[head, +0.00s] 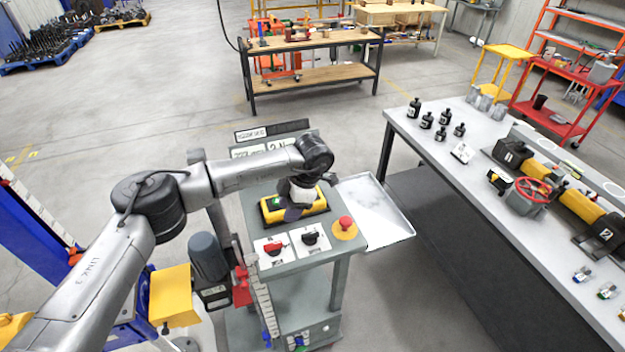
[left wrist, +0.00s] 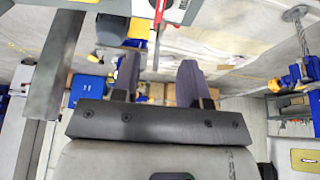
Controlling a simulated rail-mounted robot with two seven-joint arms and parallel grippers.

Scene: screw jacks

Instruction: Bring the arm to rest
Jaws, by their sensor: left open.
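My left arm reaches in from the left in the head view and bends down over a grey control cart (head: 332,258). My left gripper (head: 293,212) hangs at a yellow-and-black box (head: 312,208) with a green button on the cart top, and partly hides it; I cannot tell whether it touches the box. In the left wrist view the two dark fingers (left wrist: 158,82) stand apart with nothing seen between them. My right gripper is in neither view.
The cart top also holds a red switch (head: 274,248), a black switch (head: 311,238) and a red mushroom button (head: 346,222). A white tray (head: 370,210) juts from its right. A long table (head: 480,200) with black parts and a red handwheel (head: 533,191) stands right.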

